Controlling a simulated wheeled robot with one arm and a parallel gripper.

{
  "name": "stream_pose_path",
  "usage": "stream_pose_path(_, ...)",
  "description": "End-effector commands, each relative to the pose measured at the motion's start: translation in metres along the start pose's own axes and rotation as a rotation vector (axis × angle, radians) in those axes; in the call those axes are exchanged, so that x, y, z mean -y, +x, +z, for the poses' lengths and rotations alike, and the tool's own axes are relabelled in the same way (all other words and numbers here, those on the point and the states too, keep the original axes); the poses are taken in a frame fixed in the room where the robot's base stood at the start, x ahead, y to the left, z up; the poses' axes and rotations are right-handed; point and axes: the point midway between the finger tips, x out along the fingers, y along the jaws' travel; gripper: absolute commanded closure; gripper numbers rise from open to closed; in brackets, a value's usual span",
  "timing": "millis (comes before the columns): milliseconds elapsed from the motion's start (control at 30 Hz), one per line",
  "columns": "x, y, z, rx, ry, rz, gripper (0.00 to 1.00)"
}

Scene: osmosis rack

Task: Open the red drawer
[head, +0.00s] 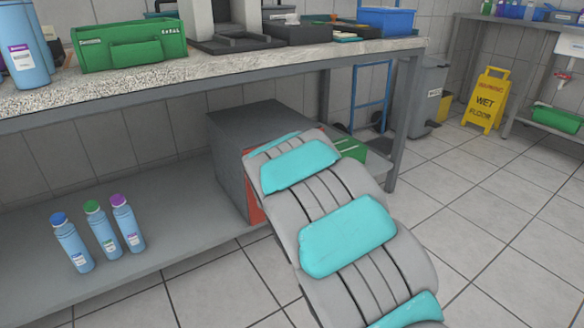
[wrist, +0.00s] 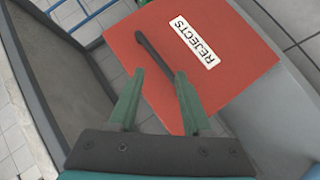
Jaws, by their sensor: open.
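The red drawer (wrist: 230,85) shows its front in the wrist view, with a white REJECTS label (wrist: 194,42) and a dark bar handle (wrist: 150,50). In the head view only a strip of the red drawer (head: 256,207) shows beside my arm; the rest is hidden. The drawer looks closed in the grey cabinet (head: 228,150) under the bench. My gripper (wrist: 160,72) is open and empty, facing the drawer front. The handle runs obliquely across the gap between the fingertips, its lower end near the right finger. I cannot tell whether they touch. The head view hides the gripper.
Three blue bottles (head: 100,232) stand on the lower shelf (head: 170,215) left of the cabinet. A bench leg (head: 404,125) stands right of it, with a green box (head: 352,148) between. A yellow wet-floor sign (head: 486,100) stands farther right. Tiled floor at right is clear.

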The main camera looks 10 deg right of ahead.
Motion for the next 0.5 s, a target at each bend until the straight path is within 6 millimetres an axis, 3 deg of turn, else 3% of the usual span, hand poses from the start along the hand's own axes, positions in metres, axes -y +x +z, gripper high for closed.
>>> stream_pose_path(33,0.010,0.016,0.002,-0.014,-0.044,0.047,0.51)
stream_pose_path(200,0.018,0.050,-0.006,-0.059,-0.199,0.246,0.51)
stream_pose_path(500,0.037,0.069,-0.007,-0.064,-0.395,0.501,0.51)
